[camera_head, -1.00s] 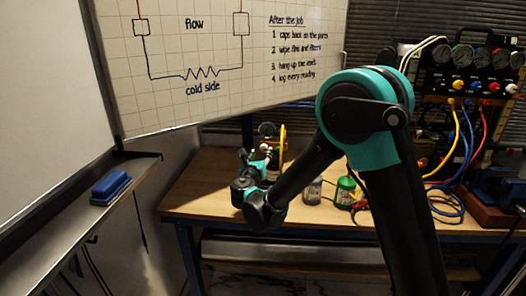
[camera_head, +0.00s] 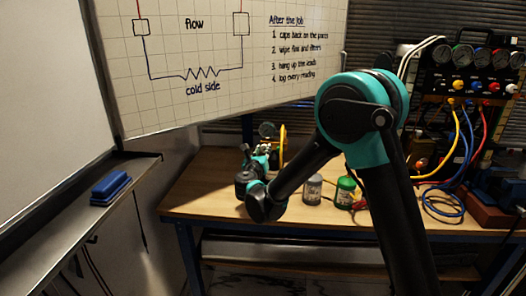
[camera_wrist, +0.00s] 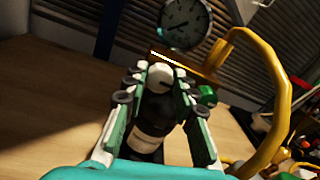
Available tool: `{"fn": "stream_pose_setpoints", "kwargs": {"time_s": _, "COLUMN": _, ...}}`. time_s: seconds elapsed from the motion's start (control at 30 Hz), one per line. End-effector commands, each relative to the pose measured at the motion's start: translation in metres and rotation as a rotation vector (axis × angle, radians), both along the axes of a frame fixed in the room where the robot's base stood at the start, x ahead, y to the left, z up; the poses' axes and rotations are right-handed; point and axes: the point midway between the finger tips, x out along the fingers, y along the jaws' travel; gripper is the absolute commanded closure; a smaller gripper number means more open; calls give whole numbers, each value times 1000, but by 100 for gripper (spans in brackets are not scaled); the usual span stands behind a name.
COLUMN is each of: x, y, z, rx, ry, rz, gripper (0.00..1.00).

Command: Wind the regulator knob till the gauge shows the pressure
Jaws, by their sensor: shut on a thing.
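In the head view the gauge (camera_head: 266,130) shows small at the back of the bench, with my gripper (camera_head: 247,161) in front. There my wrist hides most of the knob.
On the wooden bench (camera_head: 205,195) stand a grey jar (camera_head: 313,189) and a green jar (camera_head: 345,190). A gauge panel (camera_head: 470,75) with coloured hoses is at the right. The bench's left side is clear.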

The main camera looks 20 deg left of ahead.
Motion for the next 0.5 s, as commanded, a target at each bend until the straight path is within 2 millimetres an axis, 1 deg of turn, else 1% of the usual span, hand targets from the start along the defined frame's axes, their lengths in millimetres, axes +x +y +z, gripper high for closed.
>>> {"fn": "stream_pose_setpoints", "kwargs": {"time_s": 0.27, "x": 0, "y": 0, "z": 0, "rx": 19, "ry": 3, "rz": 0, "gripper": 100}}
{"fn": "stream_pose_setpoints", "kwargs": {"time_s": 0.5, "x": 0, "y": 0, "z": 0, "rx": 124, "ry": 17, "rz": 0, "gripper": 100}}
